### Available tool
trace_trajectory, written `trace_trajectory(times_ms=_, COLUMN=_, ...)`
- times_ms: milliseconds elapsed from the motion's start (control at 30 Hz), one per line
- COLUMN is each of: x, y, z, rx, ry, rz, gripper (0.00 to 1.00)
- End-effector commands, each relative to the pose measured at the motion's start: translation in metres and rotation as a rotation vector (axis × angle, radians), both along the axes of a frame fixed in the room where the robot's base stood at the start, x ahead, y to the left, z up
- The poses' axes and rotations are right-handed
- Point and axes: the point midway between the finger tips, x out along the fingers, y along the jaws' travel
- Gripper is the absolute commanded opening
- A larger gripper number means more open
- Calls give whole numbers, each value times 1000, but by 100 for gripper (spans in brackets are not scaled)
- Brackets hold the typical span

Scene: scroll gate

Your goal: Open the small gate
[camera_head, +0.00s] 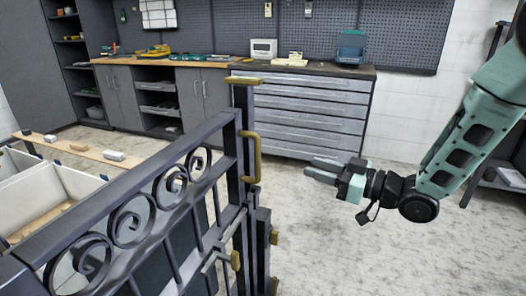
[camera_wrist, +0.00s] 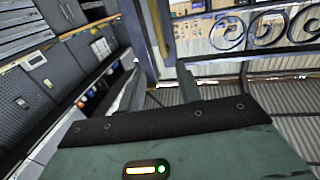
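The small gate (camera_head: 150,205) is dark metal with a row of scrolls under its top rail. It runs from the lower left to the middle of the head view. A brass handle (camera_head: 254,155) sits at its right end, by a dark upright post (camera_head: 242,110) with a brass cap. In the wrist view, the gate's scrolls (camera_wrist: 265,28) show at top right and a brass bar (camera_wrist: 159,28) at top middle. My gripper (camera_head: 314,169) is right of the handle, apart from it. Its fingers (camera_wrist: 160,85) are spread with nothing between them. I cannot tell whether the gate is latched.
A long workbench with grey drawers (camera_head: 310,110) stands along the back wall. White open bins (camera_head: 40,190) and a low wooden plank (camera_head: 80,150) are on the left, behind the gate. The pale floor (camera_head: 350,245) right of the gate is clear.

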Motion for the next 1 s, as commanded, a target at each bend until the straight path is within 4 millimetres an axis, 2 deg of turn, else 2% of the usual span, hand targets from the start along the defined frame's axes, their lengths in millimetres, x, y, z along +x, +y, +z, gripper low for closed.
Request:
trace_trajectory(times_ms=167, x=12, y=23, z=1, rx=2, ry=-1, rz=4, gripper=34)
trace_trajectory(times_ms=700, x=69, y=117, z=1, rx=0, ry=0, rz=2, gripper=34)
trace_trajectory(times_ms=1000, x=86, y=144, z=1, rx=-1, ry=0, rz=0, gripper=34)
